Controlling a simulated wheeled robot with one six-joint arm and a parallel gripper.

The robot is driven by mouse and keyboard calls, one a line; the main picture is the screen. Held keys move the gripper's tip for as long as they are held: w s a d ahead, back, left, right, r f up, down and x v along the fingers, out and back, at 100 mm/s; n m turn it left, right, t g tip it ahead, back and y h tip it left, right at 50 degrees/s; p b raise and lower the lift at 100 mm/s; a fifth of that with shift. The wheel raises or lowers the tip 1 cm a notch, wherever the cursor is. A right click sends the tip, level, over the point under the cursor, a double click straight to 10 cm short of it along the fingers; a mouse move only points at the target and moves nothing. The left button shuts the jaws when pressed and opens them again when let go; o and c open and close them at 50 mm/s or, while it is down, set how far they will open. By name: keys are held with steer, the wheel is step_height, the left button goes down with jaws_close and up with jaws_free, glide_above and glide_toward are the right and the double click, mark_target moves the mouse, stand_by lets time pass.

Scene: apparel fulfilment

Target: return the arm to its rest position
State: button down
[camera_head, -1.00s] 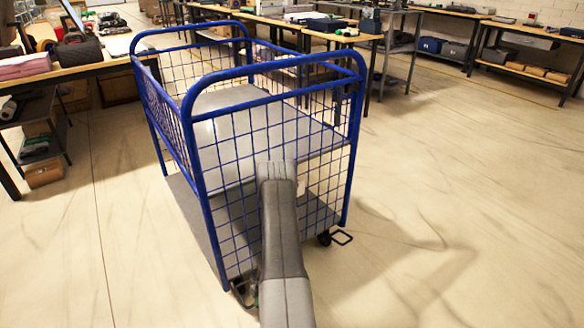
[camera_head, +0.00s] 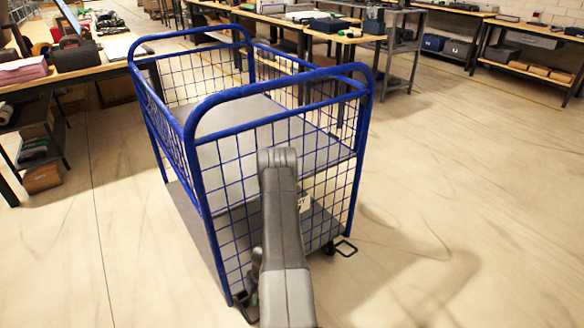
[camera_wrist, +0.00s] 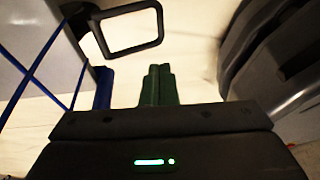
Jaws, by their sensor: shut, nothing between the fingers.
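My gripper (camera_wrist: 158,85) shows in the wrist view as green fingers pressed together, with nothing between them. It points down towards the pale floor, close to a blue cart post (camera_wrist: 103,88) and a black loop (camera_wrist: 130,30) low on the cart. In the head view my grey arm rises from the bottom edge and bends in front of the near end of the blue wire-mesh cart (camera_head: 188,150). My gripper is low there, mostly hidden by the arm. I cannot tell whether the arm touches the mesh.
The cart's grey upper shelf (camera_head: 240,118) is empty. A workbench (camera_head: 95,68) with dark cases stands at the left. More benches (camera_head: 345,37) line the back. The floor (camera_head: 480,200) to the right of the cart is open.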

steer(key=p+v, duration=0.2)
steer(key=v, duration=0.8)
steer(key=shift+p, duration=0.35)
